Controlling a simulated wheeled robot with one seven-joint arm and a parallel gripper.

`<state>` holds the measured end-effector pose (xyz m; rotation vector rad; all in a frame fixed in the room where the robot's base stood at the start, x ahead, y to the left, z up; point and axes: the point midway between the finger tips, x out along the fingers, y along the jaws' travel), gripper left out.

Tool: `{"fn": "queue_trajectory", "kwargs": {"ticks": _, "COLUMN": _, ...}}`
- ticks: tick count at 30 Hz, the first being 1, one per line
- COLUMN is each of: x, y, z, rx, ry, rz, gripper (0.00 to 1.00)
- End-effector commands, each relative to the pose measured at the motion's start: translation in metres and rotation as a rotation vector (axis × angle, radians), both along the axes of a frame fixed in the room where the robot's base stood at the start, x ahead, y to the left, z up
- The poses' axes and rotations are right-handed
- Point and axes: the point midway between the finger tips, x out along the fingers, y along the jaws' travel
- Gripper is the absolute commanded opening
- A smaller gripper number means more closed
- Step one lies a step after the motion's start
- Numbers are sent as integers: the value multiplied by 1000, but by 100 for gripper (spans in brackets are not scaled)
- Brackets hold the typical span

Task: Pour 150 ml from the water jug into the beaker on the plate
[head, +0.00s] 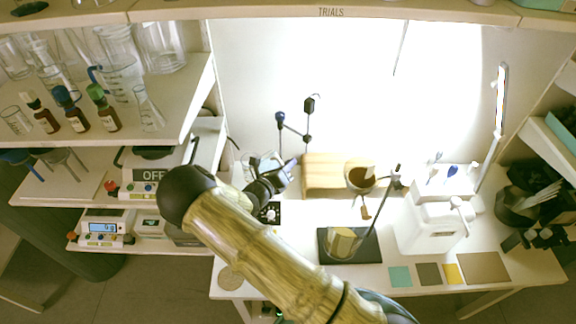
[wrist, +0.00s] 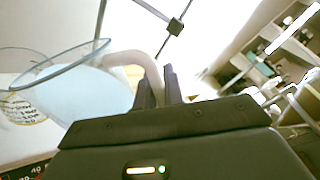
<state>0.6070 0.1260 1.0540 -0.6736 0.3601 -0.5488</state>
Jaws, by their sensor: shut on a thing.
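My gripper (wrist: 158,85) is shut on the pale curved handle (wrist: 128,60) of a clear glass jug in the wrist view. The jug (wrist: 82,92) holds pale blue water and fills the left of that view. In the head view my gripper (head: 284,176) is at the middle, beside clear glass (head: 256,162) mostly hidden behind my arm. A black unit with a round dial (head: 269,213) shows just below it.
A metal stand (head: 306,118) rises behind my gripper.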

Motion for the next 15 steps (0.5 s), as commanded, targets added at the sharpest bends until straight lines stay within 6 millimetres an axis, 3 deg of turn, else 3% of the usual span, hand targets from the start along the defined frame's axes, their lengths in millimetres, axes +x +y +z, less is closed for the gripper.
{"fn": "queue_trajectory", "kwargs": {"ticks": 15, "x": 3, "y": 2, "z": 7, "rx": -28, "ry": 25, "rz": 0, "gripper": 0}}
